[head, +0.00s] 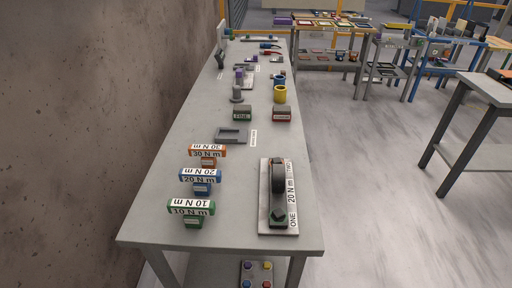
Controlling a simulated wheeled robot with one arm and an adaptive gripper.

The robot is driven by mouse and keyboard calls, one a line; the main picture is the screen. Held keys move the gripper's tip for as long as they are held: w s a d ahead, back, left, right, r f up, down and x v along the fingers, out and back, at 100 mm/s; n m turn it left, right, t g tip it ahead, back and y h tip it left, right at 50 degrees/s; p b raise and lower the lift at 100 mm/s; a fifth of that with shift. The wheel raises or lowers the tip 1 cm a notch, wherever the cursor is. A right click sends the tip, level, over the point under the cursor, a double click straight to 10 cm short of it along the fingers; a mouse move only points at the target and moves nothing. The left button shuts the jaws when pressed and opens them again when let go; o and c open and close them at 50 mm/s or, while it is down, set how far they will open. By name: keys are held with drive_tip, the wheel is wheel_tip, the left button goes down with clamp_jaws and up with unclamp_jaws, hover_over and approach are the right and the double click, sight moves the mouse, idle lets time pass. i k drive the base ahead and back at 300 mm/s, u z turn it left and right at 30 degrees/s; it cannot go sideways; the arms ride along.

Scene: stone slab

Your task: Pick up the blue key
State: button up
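The blue key (201,188) is a blue block-shaped piece with white "20 N m" labels. It stands on the grey table (150,236) near its left edge, in the front half. An orange key (208,162) labelled "30 N m" stands just behind it. A green key (193,222) labelled "10 N m" stands just in front of it. The three form a row with small gaps. My gripper is not in view.
A light plate (293,221) marked "ONE 20 N m" with a dark device lies to the right. A grey tray (219,136), green and red boxes and a yellow cup (280,94) stand farther back. A brown wall (90,110) runs along the left.

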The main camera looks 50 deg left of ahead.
sight(203, 178)
drive_tip(key=i, duration=0.75)
drive_tip(key=u, duration=4.05)
drive_tip(key=i, duration=0.5)
drive_tip(key=z, duration=0.1)
